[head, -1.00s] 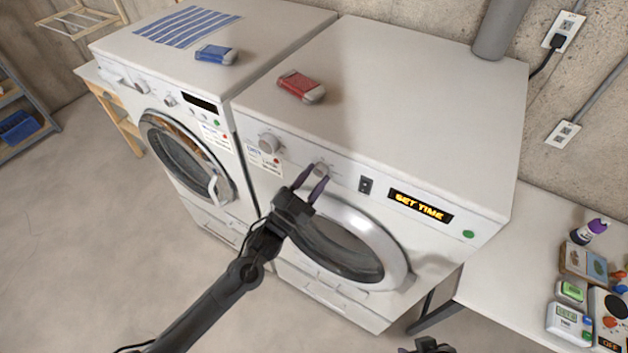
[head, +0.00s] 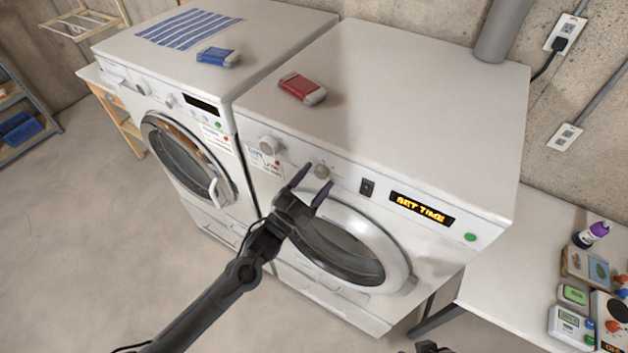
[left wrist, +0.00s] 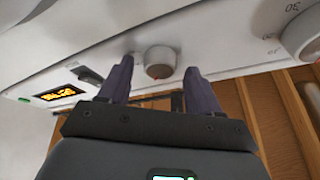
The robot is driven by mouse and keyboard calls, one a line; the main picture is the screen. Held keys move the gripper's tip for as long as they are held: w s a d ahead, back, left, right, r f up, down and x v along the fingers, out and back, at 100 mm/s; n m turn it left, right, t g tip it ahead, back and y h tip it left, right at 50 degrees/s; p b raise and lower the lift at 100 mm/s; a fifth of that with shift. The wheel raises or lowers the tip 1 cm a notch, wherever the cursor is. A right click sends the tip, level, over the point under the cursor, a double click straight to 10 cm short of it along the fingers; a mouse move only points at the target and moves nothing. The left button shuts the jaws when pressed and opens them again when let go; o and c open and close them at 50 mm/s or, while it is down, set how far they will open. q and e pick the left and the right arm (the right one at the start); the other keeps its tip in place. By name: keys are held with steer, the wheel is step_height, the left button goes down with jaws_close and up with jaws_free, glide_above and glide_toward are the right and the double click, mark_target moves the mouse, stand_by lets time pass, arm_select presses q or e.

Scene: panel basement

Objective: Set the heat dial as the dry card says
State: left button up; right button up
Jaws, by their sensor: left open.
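The white dryer's front panel carries a small round knob (head: 321,171) and a larger knob (head: 269,145) to its left. I cannot read which is the heat dial. In the left wrist view the small knob (left wrist: 159,60) shows a reddish mark, and the larger knob (left wrist: 305,32) has numbers around it. A small card (head: 262,160) is on the panel below the larger knob; its writing is too small to read. My left gripper (head: 312,183) is open and empty, fingertips just in front of and below the small knob. Only a dark bit of my right gripper (head: 428,347) shows.
The dryer display (head: 421,208) reads "SET TIME", with a black switch (head: 367,187) and a green button (head: 470,237) near it. The round door (head: 345,245) bulges below the panel. A washer (head: 190,100) stands left, and a cluttered table (head: 510,270) right.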

arm_select(q)
steer(key=shift+s+a+f, duration=0.3)
steer(key=shift+s, duration=0.05)
steer(key=b+v, duration=0.2)
steer(key=v, duration=0.7)
steer(key=shift+s+a, duration=0.3)
steer(key=shift+f, duration=0.1)
